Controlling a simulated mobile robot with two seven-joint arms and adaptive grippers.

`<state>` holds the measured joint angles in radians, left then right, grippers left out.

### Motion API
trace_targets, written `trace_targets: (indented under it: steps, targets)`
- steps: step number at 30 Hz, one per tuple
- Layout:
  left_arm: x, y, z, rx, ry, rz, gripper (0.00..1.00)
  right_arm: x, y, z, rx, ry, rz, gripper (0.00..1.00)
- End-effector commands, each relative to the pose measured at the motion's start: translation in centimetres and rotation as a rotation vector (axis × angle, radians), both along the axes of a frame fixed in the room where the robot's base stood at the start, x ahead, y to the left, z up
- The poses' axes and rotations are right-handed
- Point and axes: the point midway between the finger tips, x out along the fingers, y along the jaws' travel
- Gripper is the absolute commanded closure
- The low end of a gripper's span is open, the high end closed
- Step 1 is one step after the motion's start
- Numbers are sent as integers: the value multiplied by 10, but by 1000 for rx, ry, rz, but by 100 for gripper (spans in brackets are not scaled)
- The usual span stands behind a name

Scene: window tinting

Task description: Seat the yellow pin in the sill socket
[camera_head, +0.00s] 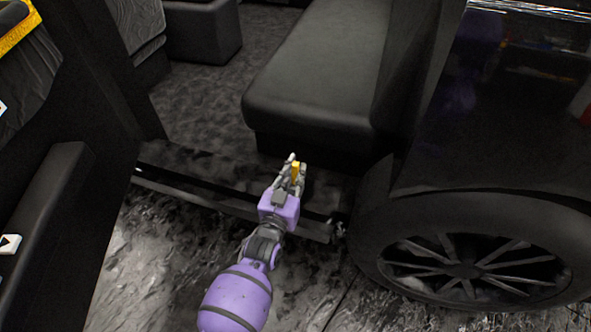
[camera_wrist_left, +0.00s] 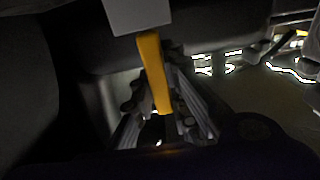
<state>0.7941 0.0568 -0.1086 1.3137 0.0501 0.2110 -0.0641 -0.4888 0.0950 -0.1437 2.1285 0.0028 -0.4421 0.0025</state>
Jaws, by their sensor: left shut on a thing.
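The yellow pin (camera_head: 295,171) stands roughly upright between the fingers of my left gripper (camera_head: 293,174) in the head view, over the door sill (camera_head: 230,205). In the left wrist view the pin (camera_wrist_left: 154,72) runs from a light grey block (camera_wrist_left: 138,14) at the top down to my left gripper (camera_wrist_left: 165,115), which is shut on it. I cannot tell what the grey block is. I cannot make out the sill socket. My right gripper is in neither view.
A black rear seat (camera_head: 315,75) stands beyond the sill. An open door (camera_head: 50,190) is at the left and a wheel (camera_head: 470,262) at the right. The carpeted floor (camera_head: 215,95) inside and the grey ground (camera_head: 150,265) in front look clear.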

Motion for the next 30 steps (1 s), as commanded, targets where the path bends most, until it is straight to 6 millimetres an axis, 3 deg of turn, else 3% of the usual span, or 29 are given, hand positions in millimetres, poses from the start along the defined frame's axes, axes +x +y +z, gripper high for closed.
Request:
trace_targets:
  steps: [27,28,30]
  targets:
    - [0,0,-24,0,0,0,100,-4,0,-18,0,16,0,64]
    - [0,0,-24,1,0,0,84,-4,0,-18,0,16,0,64]
    - [0,0,-23,1,1,0,75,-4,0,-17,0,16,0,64]
